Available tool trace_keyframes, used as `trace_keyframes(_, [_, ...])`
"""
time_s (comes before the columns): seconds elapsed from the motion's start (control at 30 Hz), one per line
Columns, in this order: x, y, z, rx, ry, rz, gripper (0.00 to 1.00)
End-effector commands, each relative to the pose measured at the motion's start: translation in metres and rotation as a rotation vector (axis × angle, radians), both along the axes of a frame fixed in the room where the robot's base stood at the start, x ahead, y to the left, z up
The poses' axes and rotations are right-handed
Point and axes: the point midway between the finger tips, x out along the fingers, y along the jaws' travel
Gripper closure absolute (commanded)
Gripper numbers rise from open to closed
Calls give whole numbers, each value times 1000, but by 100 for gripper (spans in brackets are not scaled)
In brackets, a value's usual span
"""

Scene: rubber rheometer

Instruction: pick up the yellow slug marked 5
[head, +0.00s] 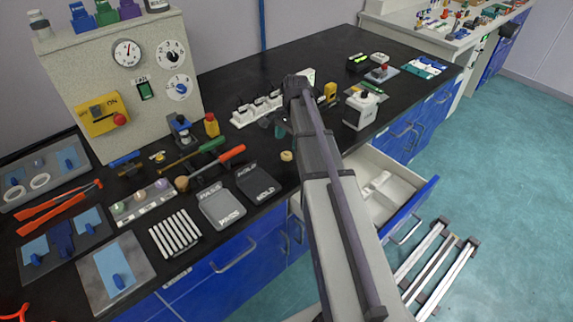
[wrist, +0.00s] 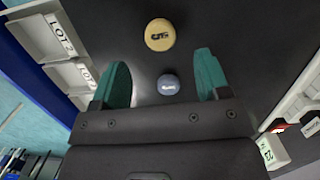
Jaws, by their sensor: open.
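The yellow slug (wrist: 160,34) lies on the black bench top with a dark 5 on its face. It shows in the wrist view just beyond my fingertips, near the top middle. In the head view the small yellow slug (head: 286,156) lies just left of my arm. My gripper (wrist: 161,60) is open, with its two teal fingers apart and nothing held. A smaller blue slug (wrist: 168,84) with an unclear light mark shows between the fingers. In the head view my gripper (head: 282,126) is over the bench, partly hidden by my arm.
An open drawer (head: 420,200) with white inserts is below the bench edge; in the wrist view, white LOT-labelled trays (wrist: 48,38) are at left. A white rack (head: 257,110) stands behind my gripper. A white device (head: 361,110) stands to the right. A black MOLD plate (head: 256,182) lies at the left.

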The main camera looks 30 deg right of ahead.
Motion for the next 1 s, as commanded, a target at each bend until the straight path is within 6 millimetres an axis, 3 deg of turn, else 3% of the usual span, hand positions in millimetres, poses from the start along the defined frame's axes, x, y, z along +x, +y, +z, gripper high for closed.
trace_keyframes(0.03, [0, 1, -10, 0, 0, 0, 31])
trace_keyframes(0.17, [0, 1, -8, 0, 0, 1, 31])
trace_keyframes(0.43, [-2, 7, -58, 0, 0, 2, 31])
trace_keyframes(0.7, [-2, 8, -56, 0, 0, 2, 31])
trace_keyframes(1.0, [-2, 8, -56, 0, 0, 2, 60])
